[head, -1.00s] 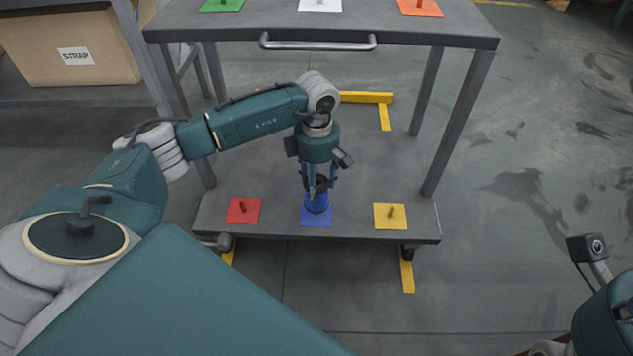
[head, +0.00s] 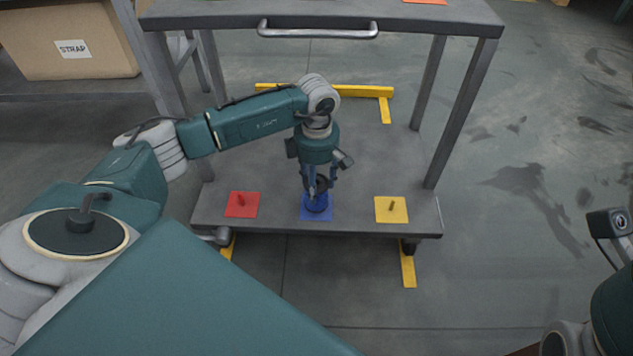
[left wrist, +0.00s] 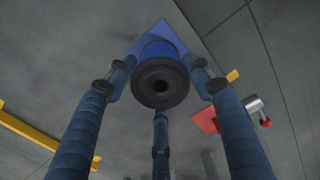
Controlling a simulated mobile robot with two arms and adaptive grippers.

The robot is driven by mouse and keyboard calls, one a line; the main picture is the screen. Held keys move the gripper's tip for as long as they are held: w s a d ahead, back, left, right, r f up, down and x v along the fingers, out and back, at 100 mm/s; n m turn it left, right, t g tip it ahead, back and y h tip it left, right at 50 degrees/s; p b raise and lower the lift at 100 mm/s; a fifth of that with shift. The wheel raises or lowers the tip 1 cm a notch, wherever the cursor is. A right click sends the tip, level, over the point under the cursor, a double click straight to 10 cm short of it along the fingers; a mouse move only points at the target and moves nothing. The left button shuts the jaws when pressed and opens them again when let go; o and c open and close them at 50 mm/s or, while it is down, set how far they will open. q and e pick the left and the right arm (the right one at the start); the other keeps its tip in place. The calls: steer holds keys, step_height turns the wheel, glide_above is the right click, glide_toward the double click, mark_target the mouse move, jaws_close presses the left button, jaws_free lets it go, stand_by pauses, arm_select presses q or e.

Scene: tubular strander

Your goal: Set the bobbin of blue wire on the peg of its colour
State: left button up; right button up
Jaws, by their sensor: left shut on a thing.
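The bobbin of blue wire (head: 318,203) is at the blue square (head: 328,214) on the cart's lower shelf. My left gripper (head: 318,190) points down from above and is shut on the bobbin. In the left wrist view the bobbin's dark round flange (left wrist: 160,83), with a hole in its middle, lies between the fingers, with the blue square (left wrist: 160,35) behind it. The blue square's peg is hidden; I cannot tell whether the bobbin is seated on it. My right gripper is out of view; only part of its arm shows at the lower right.
A red square (head: 241,212) with a peg is left of the bobbin, and a yellow square (head: 391,214) with a peg is right. The cart's upper shelf (head: 220,14) with its handle (head: 318,31) overhangs behind. A cardboard box (head: 110,55) stands on a rack at the left.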

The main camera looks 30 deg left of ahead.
arm_select(q)
steer(key=shift+f+b, duration=0.4)
steer(key=shift+f, duration=0.4)
steer(key=o, duration=1.5)
steer(key=shift+o, duration=0.2)
step_height(320, 180, up, 8)
steer(key=shift+f, duration=0.2)
